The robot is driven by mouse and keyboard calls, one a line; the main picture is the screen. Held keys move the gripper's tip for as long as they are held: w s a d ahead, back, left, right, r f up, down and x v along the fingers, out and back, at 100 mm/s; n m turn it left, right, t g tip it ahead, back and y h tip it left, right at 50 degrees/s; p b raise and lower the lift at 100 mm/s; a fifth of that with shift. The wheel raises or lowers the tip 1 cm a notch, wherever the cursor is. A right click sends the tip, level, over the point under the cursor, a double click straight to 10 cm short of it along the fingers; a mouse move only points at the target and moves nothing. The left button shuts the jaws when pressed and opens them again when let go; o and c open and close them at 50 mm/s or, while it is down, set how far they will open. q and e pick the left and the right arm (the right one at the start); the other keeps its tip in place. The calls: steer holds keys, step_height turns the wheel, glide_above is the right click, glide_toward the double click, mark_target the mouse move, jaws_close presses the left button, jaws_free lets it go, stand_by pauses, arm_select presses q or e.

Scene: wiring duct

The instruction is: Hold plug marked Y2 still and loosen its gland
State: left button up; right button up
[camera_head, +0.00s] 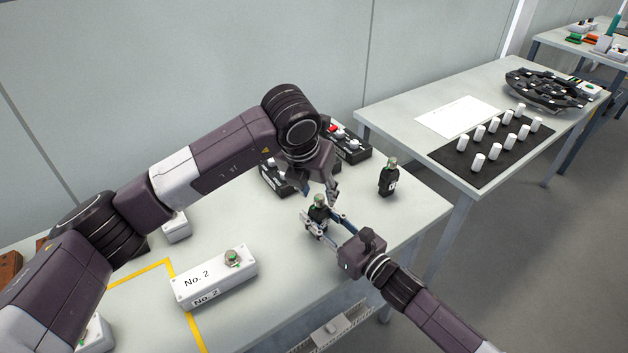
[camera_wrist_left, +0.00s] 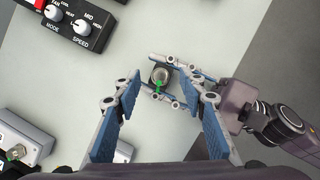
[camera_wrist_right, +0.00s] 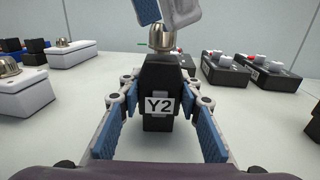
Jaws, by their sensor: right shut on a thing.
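The black plug marked Y2 (camera_wrist_right: 158,88) stands upright in the right wrist view, its label facing that camera. Its metal gland (camera_wrist_right: 163,38) is on top, with a bit of green beside it. My right gripper (camera_head: 318,220) is shut on the body of the plug (camera_head: 316,214), one finger on each side. My left gripper (camera_head: 328,190) comes down from above, close over the gland. In the left wrist view its fingers (camera_wrist_left: 165,88) are spread, with the gland (camera_wrist_left: 160,75) between and beyond them. They look clear of it.
Another black plug (camera_head: 389,180) stands to the right. Black control boxes (camera_head: 350,146) with knobs lie behind my left gripper. A white box marked No. 2 (camera_head: 214,278) with a gland on it lies front left, by yellow tape. A second table (camera_head: 390,118) holds white cylinders on a black mat.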

arm_select(q)
steer(key=shift+w+d+f, duration=0.1)
steer(key=shift+w+f, duration=0.15)
steer(key=shift+f, duration=0.45)
steer(key=shift+c, duration=0.4)
jaws_close()
steer(key=c, duration=0.6)
jaws_free()
jaws_close()
